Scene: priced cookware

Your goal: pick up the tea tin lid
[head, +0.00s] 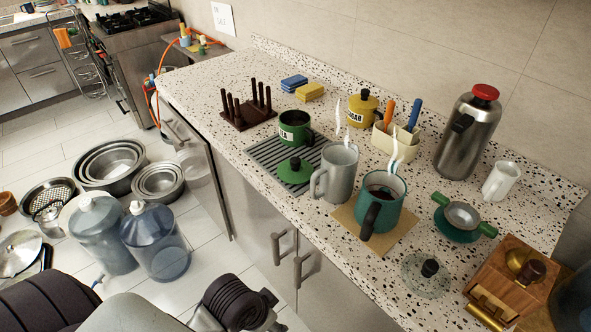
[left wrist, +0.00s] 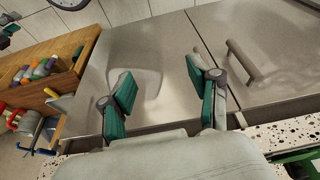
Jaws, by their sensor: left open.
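The green tea tin lid (head: 295,170), with a dark green knob on top, lies on a grey ribbed drain mat (head: 262,150) on the speckled counter. The green tea tin (head: 295,127) stands open just behind it, its label partly showing. In the left wrist view my left gripper (left wrist: 162,85) is open and empty, its green-padded fingers apart in front of cabinet doors. The lid is not recognisable in that view. In the head view part of my arm (head: 238,303) is low at the bottom, in front of the counter and well below the lid. My right gripper is not in view.
A grey steaming mug (head: 339,174) stands close right of the lid. A teal pot (head: 382,205) sits on a tan board beyond it. A dark peg rack (head: 247,112) and sponges (head: 310,92) stand behind. Cabinet handles (head: 300,262) project below the counter edge.

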